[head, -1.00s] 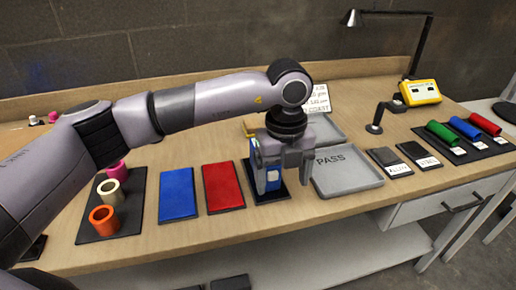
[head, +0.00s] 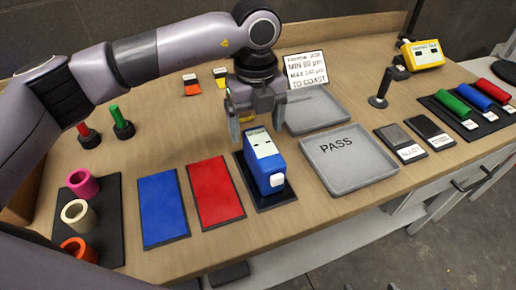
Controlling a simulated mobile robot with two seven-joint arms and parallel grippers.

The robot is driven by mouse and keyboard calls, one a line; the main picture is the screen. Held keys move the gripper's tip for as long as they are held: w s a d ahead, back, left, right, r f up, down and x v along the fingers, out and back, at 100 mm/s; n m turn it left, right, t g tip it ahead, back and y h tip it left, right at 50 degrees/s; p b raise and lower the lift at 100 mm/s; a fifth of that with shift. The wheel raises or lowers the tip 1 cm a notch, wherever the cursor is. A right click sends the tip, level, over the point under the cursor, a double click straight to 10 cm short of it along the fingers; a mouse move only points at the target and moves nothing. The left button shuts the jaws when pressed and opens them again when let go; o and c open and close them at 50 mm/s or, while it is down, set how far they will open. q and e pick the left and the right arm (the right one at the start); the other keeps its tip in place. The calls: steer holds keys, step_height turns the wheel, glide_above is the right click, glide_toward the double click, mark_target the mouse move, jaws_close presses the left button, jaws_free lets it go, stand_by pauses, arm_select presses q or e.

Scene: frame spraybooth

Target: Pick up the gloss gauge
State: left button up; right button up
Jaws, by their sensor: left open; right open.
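A blue box-shaped device with a white label and a white button, which looks like the gloss gauge (head: 264,163), stands upright on a black pad (head: 283,201) in the middle of the table. My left gripper (head: 257,127) is open and empty, pointing down. In the picture it is just above and behind the gauge, its fingers apart and not around it. Whether a finger touches the gauge's far side is hard to tell. My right gripper is not in view.
Red (head: 216,192) and blue (head: 164,207) panels lie left of the gauge. A grey PASS tray (head: 390,166) is close on its right, with another grey tray (head: 318,106) behind. Colored rolls stand on a black mat (head: 107,226) at left.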

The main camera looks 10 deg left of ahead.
arm_select(q)
steer(key=f, duration=0.2)
steer(key=f+p, duration=0.1)
steer(key=f, duration=0.3)
steer(key=shift+s+d+p, duration=0.3)
steer(key=shift+s+p, duration=0.05)
steer(key=shift+f, duration=0.55)
steer(key=shift+w, duration=0.1)
steer(key=c, duration=1.4)
step_height(320, 180, up, 20)
steer(key=b, duration=0.2)
steer(key=b, duration=0.4)
glide_toward(259, 138)
steer(key=shift+w+f, duration=0.1)
steer(key=shift+w, duration=0.05)
